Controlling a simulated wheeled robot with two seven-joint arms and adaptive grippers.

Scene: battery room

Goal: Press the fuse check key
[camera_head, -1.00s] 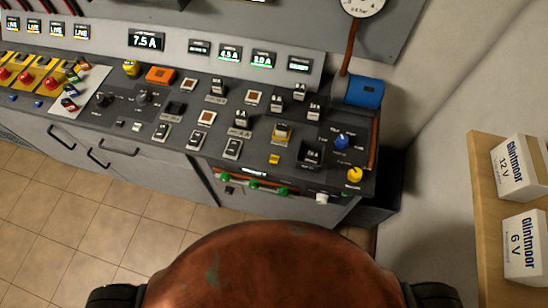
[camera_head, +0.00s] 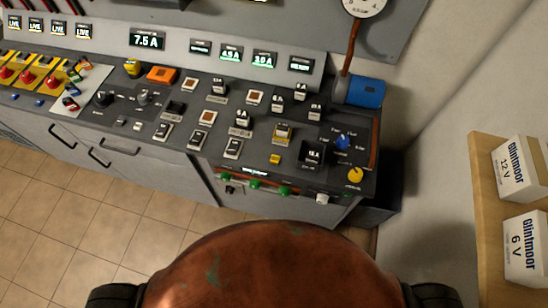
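The control desk (camera_head: 62,107) runs along the wall in the head view. Its sloping top carries several dark, white and coloured keys, fuses and knobs. A small yellow key (camera_head: 275,159) sits near the front edge, right of the middle. A large orange key (camera_head: 161,75) sits at the back, below the 7.5 A display (camera_head: 147,41). The lettering is too small to tell which one is the fuse check key. Neither of my grippers is in view, and nothing touches the desk.
A blue knob (camera_head: 343,142) and a yellow knob (camera_head: 355,175) sit at the desk's right end, near a blue cylinder (camera_head: 365,92). A wooden shelf (camera_head: 485,235) with white Glintmoor boxes (camera_head: 524,245) stands at right. Tiled floor (camera_head: 60,215) is clear at left.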

